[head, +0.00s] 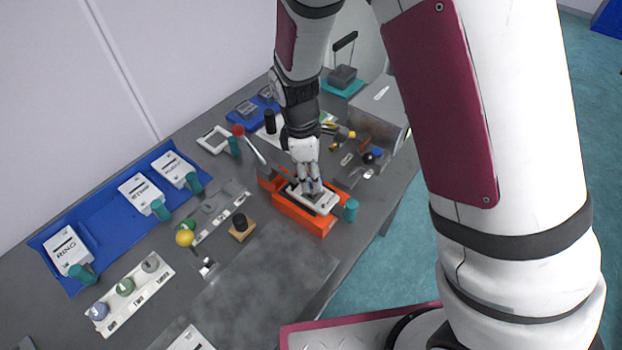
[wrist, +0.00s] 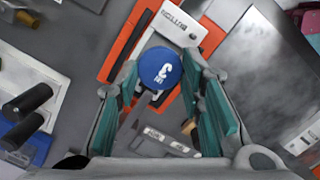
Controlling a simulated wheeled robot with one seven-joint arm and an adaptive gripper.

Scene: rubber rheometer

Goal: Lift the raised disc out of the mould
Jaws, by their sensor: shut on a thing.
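The mould, a pale plate (head: 326,201) with dark lettering, lies in an orange holder (head: 297,213) on the bench. In the wrist view the lettered mould plate (wrist: 188,24) and the orange holder (wrist: 127,42) show behind the fingertips. A round blue disc (wrist: 160,68) marked with a 2 sits between the teal finger pads. My gripper (head: 312,188) points down over the mould, and in the wrist view my gripper (wrist: 160,80) is shut on the disc. I cannot tell whether the disc still touches the mould.
A blue tray (head: 107,240) with several lettered white moulds lies at the left. A small wooden block with a black knob (head: 240,226) stands left of the holder. A teal-handled item (head: 351,210) stands close at its right.

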